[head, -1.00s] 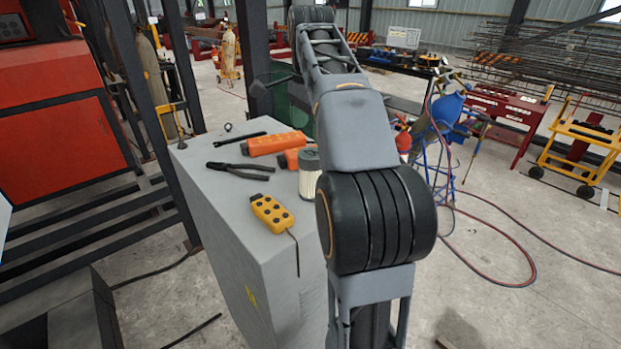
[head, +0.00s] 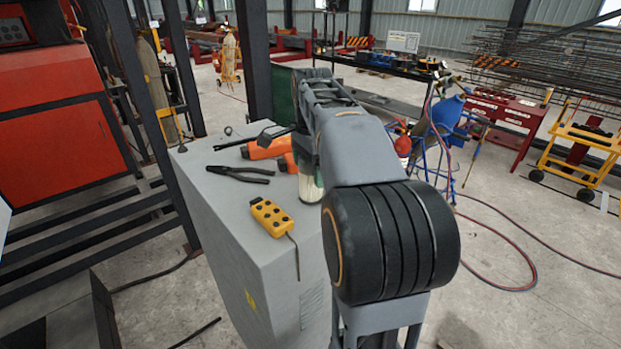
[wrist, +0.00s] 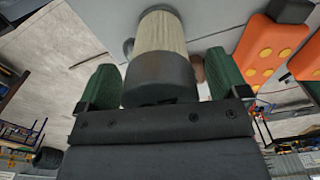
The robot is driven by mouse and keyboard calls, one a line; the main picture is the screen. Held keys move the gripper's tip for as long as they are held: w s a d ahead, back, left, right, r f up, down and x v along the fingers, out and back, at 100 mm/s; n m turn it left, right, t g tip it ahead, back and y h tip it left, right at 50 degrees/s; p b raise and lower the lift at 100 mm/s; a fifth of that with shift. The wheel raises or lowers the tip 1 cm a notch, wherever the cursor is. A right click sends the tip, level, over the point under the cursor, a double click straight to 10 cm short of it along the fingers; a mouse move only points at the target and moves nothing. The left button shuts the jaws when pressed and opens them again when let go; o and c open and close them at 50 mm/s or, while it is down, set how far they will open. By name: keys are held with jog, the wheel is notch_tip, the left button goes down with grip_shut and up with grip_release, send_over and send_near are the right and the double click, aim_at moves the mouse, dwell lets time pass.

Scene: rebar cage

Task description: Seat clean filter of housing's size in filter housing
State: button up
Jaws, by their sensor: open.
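A pleated filter (wrist: 158,35) with pale cream pleats and a dark grey end cap is in the middle of the wrist view. In the head view the filter (head: 309,188) is on the grey cabinet top, partly hidden by my arm. My gripper (wrist: 161,78) is open, with green fingers on either side of the filter's dark cap. Gaps show between the cap and both fingers, so it is not gripped. In the head view my arm hides most of the gripper. I cannot make out a filter housing in either view.
A dark steel post (head: 254,60) stands behind. Hoses (head: 505,236) lie on the floor at right.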

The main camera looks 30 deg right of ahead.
jog(key=c, duration=1.2)
jog(key=shift+r, duration=0.1)
